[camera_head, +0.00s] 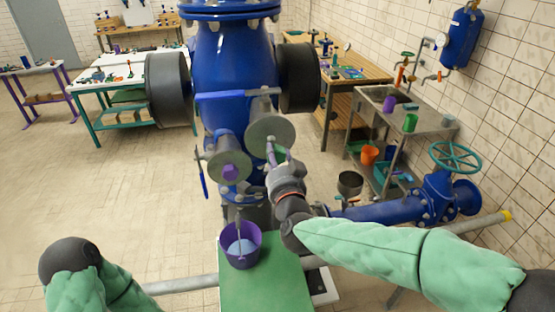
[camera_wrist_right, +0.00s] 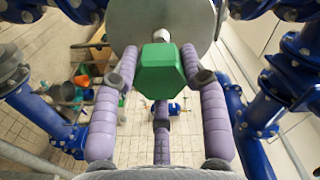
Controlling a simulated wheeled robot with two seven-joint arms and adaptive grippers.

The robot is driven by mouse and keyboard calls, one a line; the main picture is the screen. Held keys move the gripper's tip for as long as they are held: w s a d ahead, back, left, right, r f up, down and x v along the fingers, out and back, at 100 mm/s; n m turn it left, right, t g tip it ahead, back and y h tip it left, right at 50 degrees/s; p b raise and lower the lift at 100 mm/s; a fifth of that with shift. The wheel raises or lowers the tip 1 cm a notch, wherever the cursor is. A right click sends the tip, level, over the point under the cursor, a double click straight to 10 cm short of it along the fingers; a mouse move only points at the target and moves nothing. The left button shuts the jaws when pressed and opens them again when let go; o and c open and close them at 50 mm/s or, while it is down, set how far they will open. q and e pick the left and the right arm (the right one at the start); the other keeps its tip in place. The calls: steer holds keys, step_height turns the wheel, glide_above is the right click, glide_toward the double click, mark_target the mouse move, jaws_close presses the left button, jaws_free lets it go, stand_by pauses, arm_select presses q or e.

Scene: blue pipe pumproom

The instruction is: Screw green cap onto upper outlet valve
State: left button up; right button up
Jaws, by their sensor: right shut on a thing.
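The upper outlet valve is a grey round flange (camera_head: 270,132) on the blue pipework, and it fills the top of the right wrist view (camera_wrist_right: 190,22). A short metal stub (camera_wrist_right: 161,33) sticks out of its middle. My right gripper (camera_head: 275,151) is in front of this flange. In the right wrist view its purple fingers are shut on the hexagonal green cap (camera_wrist_right: 160,71), one on each side. The cap is in line with the stub and overlaps its end; I cannot tell whether they touch. My left gripper is out of view; only my left arm shows.
A second, lower grey flange (camera_head: 219,165) with a purple cap (camera_head: 230,172) is to the left. A purple bucket (camera_head: 240,260) stands on a green surface (camera_head: 265,292) below. A blue pipe with a teal handwheel (camera_head: 455,156) is at the right.

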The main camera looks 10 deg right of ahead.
mark_target(272, 141)
steer(key=shift+w, duration=0.1)
steer(key=shift+w, duration=0.5)
steer(key=shift+w, duration=0.2)
steer(key=shift+w, duration=0.35)
steer(key=shift+w, duration=0.3)
steer(key=shift+w, duration=0.3)
steer(key=shift+w+p, duration=0.35)
steer(key=shift+w, duration=0.1)
steer(key=shift+w+b, duration=0.25)
steer(key=shift+b, duration=0.05)
steer(key=shift+d+r, duration=0.1)
steer(key=shift+r, duration=0.15)
stand_by(0.6)
